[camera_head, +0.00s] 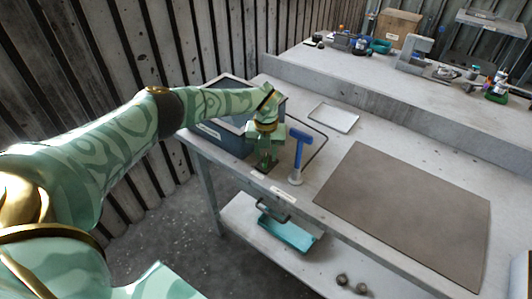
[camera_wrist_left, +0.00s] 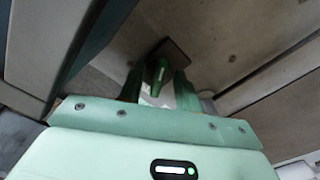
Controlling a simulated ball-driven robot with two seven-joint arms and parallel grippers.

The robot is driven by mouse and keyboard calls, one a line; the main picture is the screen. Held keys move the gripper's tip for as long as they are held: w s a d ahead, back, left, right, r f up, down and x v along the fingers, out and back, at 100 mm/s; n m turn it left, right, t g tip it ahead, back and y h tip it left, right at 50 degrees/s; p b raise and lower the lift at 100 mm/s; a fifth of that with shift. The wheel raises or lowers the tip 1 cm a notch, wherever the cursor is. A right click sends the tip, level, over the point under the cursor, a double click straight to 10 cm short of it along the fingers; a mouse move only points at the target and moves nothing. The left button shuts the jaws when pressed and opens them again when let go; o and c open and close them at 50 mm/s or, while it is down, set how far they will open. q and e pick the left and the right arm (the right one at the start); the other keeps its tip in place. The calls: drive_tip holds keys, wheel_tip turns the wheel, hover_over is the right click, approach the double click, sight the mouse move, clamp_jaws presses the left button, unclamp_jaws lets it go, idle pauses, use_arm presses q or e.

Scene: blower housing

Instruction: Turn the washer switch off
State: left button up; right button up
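My left gripper (camera_head: 264,163) points down over the near left part of the bench, just in front of a blue-grey bin-like box (camera_head: 236,140). In the left wrist view its two fingers (camera_wrist_left: 158,88) stand apart, with a small green lever-like piece (camera_wrist_left: 158,76), which may be the switch, between them. I cannot tell whether the fingers touch it. A dark square plate (camera_wrist_left: 172,54) lies just beyond. The gripper hides most of this spot in the head view. No washer label is readable. My right gripper is not in view.
A blue T-shaped handle (camera_head: 300,143) stands close to the right of the gripper. A teal bin (camera_head: 287,235) sits below the bench top. The raised rear shelf (camera_head: 350,83) holds several tools.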

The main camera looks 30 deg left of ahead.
sight(266, 156)
use_arm(q)
wheel_tip(266, 156, up, 16)
drive_tip(key=p, duration=0.3)
drive_tip(key=shift+r, duration=0.1)
idle(0.6)
